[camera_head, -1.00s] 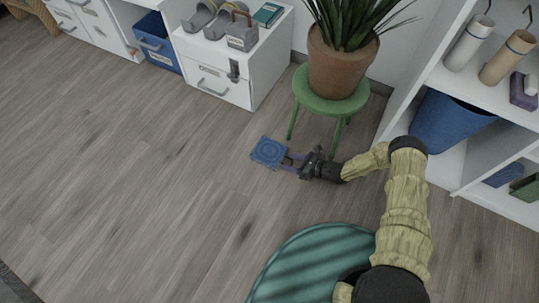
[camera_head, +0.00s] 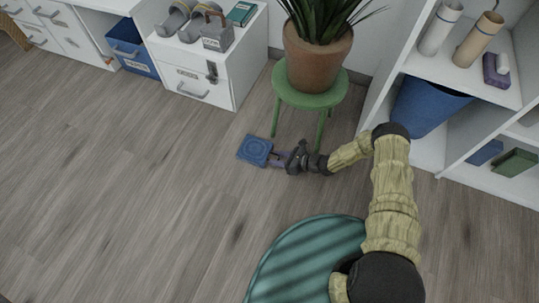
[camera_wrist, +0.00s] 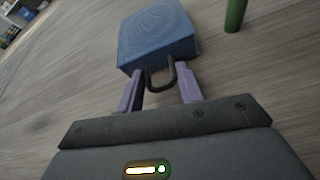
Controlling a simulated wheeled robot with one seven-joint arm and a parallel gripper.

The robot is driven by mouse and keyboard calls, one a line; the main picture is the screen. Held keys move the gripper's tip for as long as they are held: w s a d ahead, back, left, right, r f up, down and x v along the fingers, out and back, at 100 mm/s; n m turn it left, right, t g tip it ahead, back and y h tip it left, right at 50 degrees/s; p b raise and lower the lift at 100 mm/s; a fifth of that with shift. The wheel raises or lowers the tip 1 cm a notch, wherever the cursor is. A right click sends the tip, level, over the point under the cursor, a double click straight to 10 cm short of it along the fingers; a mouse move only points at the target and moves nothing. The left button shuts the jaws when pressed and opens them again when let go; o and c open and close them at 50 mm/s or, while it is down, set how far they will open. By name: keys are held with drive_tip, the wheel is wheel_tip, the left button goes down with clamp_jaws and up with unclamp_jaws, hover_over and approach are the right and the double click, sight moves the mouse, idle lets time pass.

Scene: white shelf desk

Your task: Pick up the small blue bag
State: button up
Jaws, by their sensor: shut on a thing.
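The small blue bag (camera_head: 255,151) is a flat blue piece with a round pattern on its face, in front of the green stool in the head view. In the wrist view the bag (camera_wrist: 157,34) lies just beyond the fingertips, with its dark looped handle (camera_wrist: 160,78) between them. My gripper (camera_head: 278,157) is shut on the bag at its handle side. The purple fingers also show in the wrist view (camera_wrist: 158,86), on either side of the handle. I cannot tell whether the bag touches the floor.
A green stool (camera_head: 309,98) with a potted plant (camera_head: 318,55) stands close behind my gripper, and one green leg (camera_wrist: 235,15) shows in the wrist view. White shelves (camera_head: 430,150) stand at right. A teal round rug (camera_head: 300,262) lies in front. The floor at left is clear.

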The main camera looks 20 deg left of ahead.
wheel_tip(320, 180, up, 10)
drive_tip(key=p, duration=0.6)
idle(1.2)
